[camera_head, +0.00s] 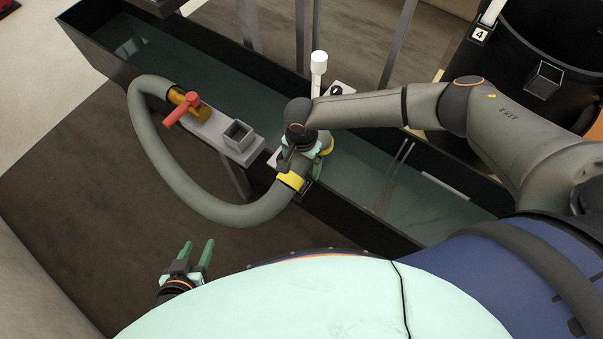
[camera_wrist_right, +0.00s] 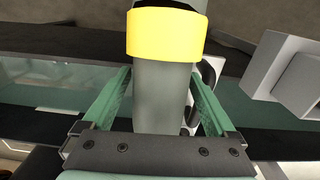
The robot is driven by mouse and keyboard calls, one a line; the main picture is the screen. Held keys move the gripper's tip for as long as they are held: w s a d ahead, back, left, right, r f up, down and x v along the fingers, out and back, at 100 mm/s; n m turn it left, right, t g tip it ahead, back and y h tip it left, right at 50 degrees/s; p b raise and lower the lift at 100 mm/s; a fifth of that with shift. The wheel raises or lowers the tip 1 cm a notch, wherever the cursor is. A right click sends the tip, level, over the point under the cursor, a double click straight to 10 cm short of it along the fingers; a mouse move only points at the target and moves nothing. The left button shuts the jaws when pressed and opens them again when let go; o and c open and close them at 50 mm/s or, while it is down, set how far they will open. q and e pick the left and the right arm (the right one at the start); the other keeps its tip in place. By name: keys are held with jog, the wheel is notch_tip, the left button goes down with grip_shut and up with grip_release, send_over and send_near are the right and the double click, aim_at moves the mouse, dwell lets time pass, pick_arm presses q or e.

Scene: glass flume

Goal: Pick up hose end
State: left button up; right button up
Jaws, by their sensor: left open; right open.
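The grey hose (camera_head: 190,190) loops from an orange fitting with a red handle (camera_head: 184,108) down and round to the flume's near wall. Its end part (camera_wrist_right: 162,95) carries a yellow band (camera_head: 291,181), which also shows in the wrist view (camera_wrist_right: 166,34). My right gripper (camera_wrist_right: 160,75) is open, with one green finger on each side of the hose below the band in that view. Small gaps show between hose and fingers. In the head view my right gripper (camera_head: 312,160) partly hides the hose end. My left gripper (camera_head: 197,246) is open and empty, low over the floor.
The water-filled flume (camera_head: 400,190) runs diagonally, with dark walls and grey uprights. A small square grey socket (camera_head: 238,134) sits on a bracket at its near wall. A white-topped post (camera_head: 318,65) stands behind my right gripper. A black bin (camera_head: 545,50) is at upper right.

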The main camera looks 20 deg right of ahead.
jog(key=shift+f, duration=0.4)
jog(key=shift+c, duration=0.2)
grip_shut()
dwell(0.3)
jog(key=shift+r, duration=0.1)
